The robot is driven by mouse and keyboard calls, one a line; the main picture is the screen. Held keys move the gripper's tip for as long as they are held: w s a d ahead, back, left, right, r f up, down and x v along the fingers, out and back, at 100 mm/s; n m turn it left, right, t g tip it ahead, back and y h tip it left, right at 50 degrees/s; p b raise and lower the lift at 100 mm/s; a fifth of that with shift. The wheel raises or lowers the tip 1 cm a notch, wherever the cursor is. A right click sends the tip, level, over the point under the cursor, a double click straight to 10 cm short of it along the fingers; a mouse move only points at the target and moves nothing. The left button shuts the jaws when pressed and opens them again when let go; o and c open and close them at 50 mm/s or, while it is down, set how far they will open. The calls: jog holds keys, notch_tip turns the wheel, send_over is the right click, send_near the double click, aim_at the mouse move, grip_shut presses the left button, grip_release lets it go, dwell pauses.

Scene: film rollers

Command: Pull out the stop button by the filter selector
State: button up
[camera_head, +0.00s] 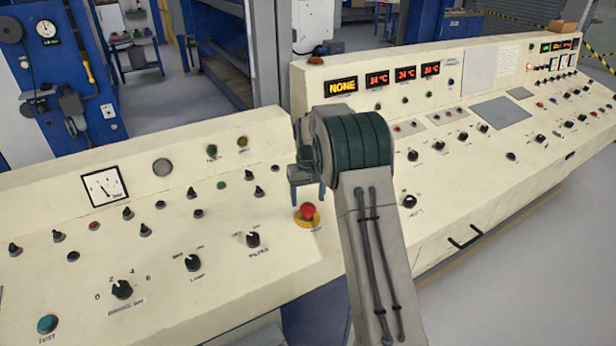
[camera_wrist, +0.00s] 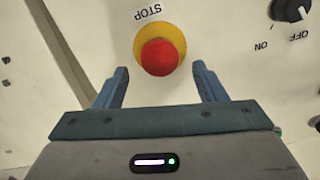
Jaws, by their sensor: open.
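The stop button (camera_head: 308,211) is a red mushroom head on a yellow ring, on the cream console by the filter selector knob (camera_head: 253,239). In the wrist view the stop button (camera_wrist: 159,57) lies centred just beyond my fingertips, with the word STOP upside down above it. My gripper (camera_wrist: 160,84) is open, its two blue fingers apart to the left and right of the button's near side. In the head view my gripper (camera_head: 307,190) is just above the button, partly hidden by my arm. I cannot tell whether the fingers touch the button.
A black on/off knob (camera_wrist: 290,8) is at the upper right in the wrist view. The lamp knob (camera_head: 193,262) and a larger dial (camera_head: 122,289) sit to the left on the console. The right console (camera_head: 470,160) has displays and many knobs.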

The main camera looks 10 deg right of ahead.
aim_at(309, 206)
notch_tip(309, 206, up, 12)
jog(key=b, duration=0.1)
jog(key=shift+f, duration=0.2)
jog(key=shift+d, duration=0.1)
